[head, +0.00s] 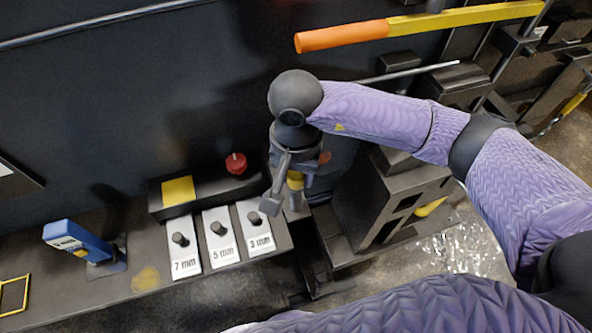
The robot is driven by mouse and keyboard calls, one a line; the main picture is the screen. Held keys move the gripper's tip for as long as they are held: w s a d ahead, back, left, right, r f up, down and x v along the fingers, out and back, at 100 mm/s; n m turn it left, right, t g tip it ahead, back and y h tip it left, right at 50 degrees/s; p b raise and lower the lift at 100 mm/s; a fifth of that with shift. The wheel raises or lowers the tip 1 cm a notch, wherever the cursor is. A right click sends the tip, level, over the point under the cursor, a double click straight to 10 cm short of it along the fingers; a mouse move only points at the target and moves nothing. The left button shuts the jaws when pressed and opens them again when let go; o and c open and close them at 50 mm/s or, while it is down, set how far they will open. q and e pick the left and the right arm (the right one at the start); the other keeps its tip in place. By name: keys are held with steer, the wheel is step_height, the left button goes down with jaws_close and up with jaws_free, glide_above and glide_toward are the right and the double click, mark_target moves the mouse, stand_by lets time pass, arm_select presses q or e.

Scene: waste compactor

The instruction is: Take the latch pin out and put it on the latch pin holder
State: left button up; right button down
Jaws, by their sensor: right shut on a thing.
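My right gripper (288,197) points down in the middle of the head view, just right of the black block. It is shut on a small part with a yellow section (295,180), which I take to be the latch pin. The fingers and wrist hide most of this part, and I cannot tell whether it is clear of its seat. I cannot tell for sure which fixture is the latch pin holder. My left gripper is out of view.
A black block with a yellow patch (178,191) and a red knob (236,163) stands left of the gripper. Plates marked 7 mm (184,246), 5 mm (221,236) and 3 mm (256,227) lie before it. A blue device (78,240) stands left; an orange-tipped yellow bar (420,24) crosses above my arm.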

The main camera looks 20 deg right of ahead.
steer(key=shift+c, duration=0.9)
jaws_free()
steer(key=shift+c, duration=0.4)
steer(key=shift+r, duration=0.15)
step_height(320, 180, up, 7)
steer(key=p, duration=0.4)
